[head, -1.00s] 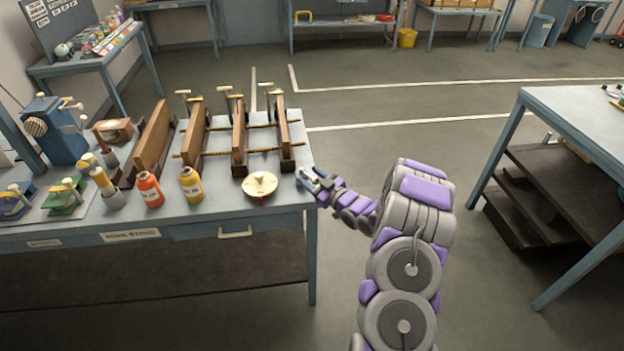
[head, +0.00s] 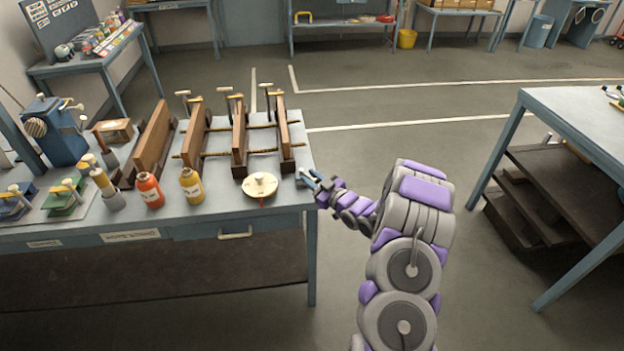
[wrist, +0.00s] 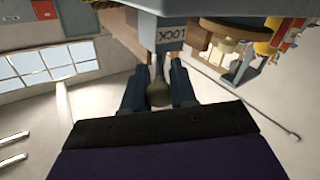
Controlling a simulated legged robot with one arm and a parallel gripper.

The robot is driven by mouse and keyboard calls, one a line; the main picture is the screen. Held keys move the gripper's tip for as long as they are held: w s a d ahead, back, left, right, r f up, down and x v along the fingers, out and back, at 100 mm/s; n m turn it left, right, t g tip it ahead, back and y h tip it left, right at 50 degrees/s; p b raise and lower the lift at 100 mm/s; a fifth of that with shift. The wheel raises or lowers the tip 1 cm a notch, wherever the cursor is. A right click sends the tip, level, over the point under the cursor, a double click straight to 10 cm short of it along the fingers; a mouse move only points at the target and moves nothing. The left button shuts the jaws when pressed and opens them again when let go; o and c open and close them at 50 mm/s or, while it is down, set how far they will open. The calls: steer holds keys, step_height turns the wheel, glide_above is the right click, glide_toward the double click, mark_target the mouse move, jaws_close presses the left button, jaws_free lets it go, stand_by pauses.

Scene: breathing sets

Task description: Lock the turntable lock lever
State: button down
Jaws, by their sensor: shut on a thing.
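The lock lever shows in the wrist view as a dark rounded knob (wrist: 158,94) below a grey block with a LOCK label (wrist: 170,38). My gripper (wrist: 158,82) has one finger on each side of the knob and is shut on it. In the head view my gripper (head: 312,180) is at the right front corner of the workbench, beside the small grey lock block; the lever itself is too small to make out there. The cream round turntable (head: 260,186) lies on the bench just left of it.
The blue-grey workbench (head: 240,216) holds a wooden clamp frame (head: 240,140), an orange bottle (head: 150,191) and a yellow bottle (head: 192,186). Another table (head: 590,115) stands to the right. The floor between is clear.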

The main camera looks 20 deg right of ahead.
steer(key=shift+w+d+r+n+g+y+p, duration=0.15)
steer(key=shift+d+n+g+y+p, duration=0.3)
steer(key=shift+p, duration=0.7)
steer(key=shift+w+d+n+g+y+p, duration=0.1)
steer(key=shift+d+n+g+y+p, duration=0.2)
steer(key=shift+n+y+p, duration=0.75)
steer(key=shift+g+y, duration=0.35)
steer(key=shift+y, duration=0.25)
steer(key=c, duration=0.9)
jaws_free()
